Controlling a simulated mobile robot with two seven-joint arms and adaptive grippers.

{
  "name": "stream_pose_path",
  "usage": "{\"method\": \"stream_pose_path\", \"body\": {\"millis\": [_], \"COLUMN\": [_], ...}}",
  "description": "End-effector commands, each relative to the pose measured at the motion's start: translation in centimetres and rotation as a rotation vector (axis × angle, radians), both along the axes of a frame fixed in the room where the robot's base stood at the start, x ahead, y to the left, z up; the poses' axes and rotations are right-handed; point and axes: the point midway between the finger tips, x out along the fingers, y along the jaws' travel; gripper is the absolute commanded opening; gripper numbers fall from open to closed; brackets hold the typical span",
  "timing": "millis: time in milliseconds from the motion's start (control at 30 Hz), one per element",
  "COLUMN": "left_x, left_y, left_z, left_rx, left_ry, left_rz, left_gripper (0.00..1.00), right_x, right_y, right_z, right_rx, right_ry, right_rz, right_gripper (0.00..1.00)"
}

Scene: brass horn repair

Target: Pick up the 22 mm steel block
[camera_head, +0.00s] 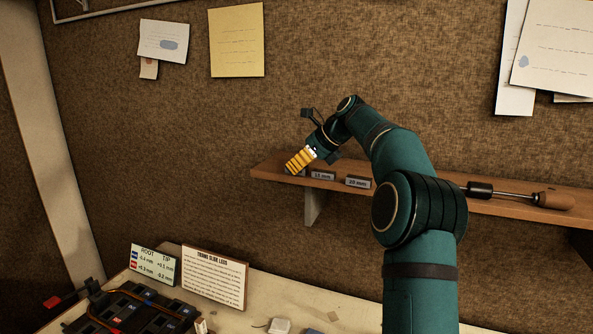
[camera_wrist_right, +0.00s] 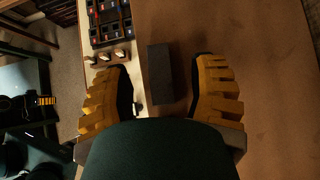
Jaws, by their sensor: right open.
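A dark grey rectangular block (camera_wrist_right: 160,74) shows between the yellow fingers of my right gripper in the right wrist view. I cannot read a size on it, so I cannot tell whether it is the 22 mm steel block. The right gripper (camera_head: 294,166) also shows in the head view, pointing down at the left end of the wooden shelf. In the right wrist view this gripper (camera_wrist_right: 162,75) is open, with a gap on both sides of the block. In the head view the gripper hides any block at that end.
The wooden shelf (camera_head: 420,197) carries small size labels, one reading 20 mm (camera_head: 358,182). A wooden-handled tool (camera_head: 553,200) lies at its right. Below are a bench (camera_head: 300,309), a dark compartment tray (camera_head: 125,312) and two cards. The fabric wall stands close behind.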

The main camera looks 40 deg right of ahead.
Motion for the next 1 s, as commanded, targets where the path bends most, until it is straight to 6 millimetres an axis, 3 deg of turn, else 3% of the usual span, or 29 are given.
{"method": "stream_pose_path", "body": {"millis": [400, 567, 1000], "left_x": [0.0, 0.0, 0.0], "left_y": [0.0, 0.0, 0.0], "left_z": [0.0, 0.0, 0.0], "left_rx": [0.0, 0.0, 0.0], "left_ry": [0.0, 0.0, 0.0], "left_rz": [0.0, 0.0, 0.0], "left_gripper": [0.47, 0.47, 0.47], "right_x": [0.91, 0.89, 0.89], "right_y": [0.41, 0.39, 0.42], "right_z": [-1.01, -1.0, -1.03], "right_rx": [-0.001, -0.001, 0.0], "right_ry": [0.0, 0.0, 0.0], "right_rz": [-0.001, -0.001, 0.0], "right_gripper": [0.56, 0.0, 0.0]}}
